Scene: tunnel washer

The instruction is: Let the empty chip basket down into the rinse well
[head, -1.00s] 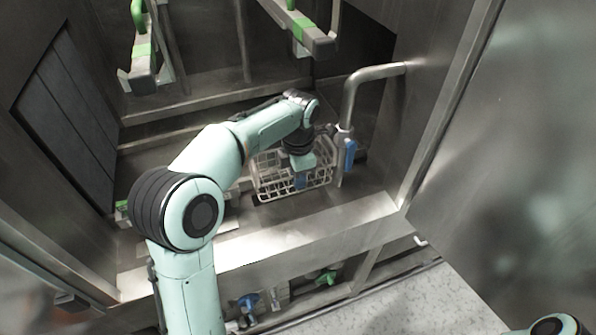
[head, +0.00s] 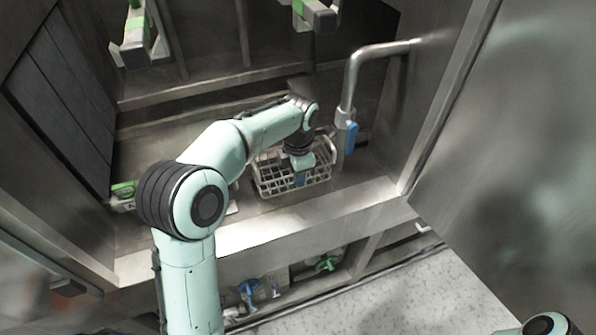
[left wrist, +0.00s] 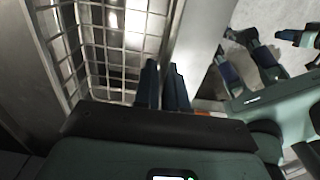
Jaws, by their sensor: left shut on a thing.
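The chip basket (head: 262,187) is a pale wire basket, empty as far as I see, and roughly level. It is inside the steel rinse well, behind the bright front rim (head: 300,224). My left gripper (head: 300,180) points down at the basket's front side and is shut on it. The left wrist view shows the basket's wire grid (left wrist: 105,46) beside the two dark fingers (left wrist: 163,88). My arm hides part of the basket's back. I cannot tell whether its underside touches the well floor. My right gripper is out of view; only part of that arm shows.
A bent steel pipe (head: 375,50) with a blue-handled valve (head: 351,137) stands close to the basket's right. Green-marked beams (head: 318,15) hang above. A steel wall (head: 530,150) bounds the right. Blue (head: 248,290) and green (head: 327,263) valves sit below the rim.

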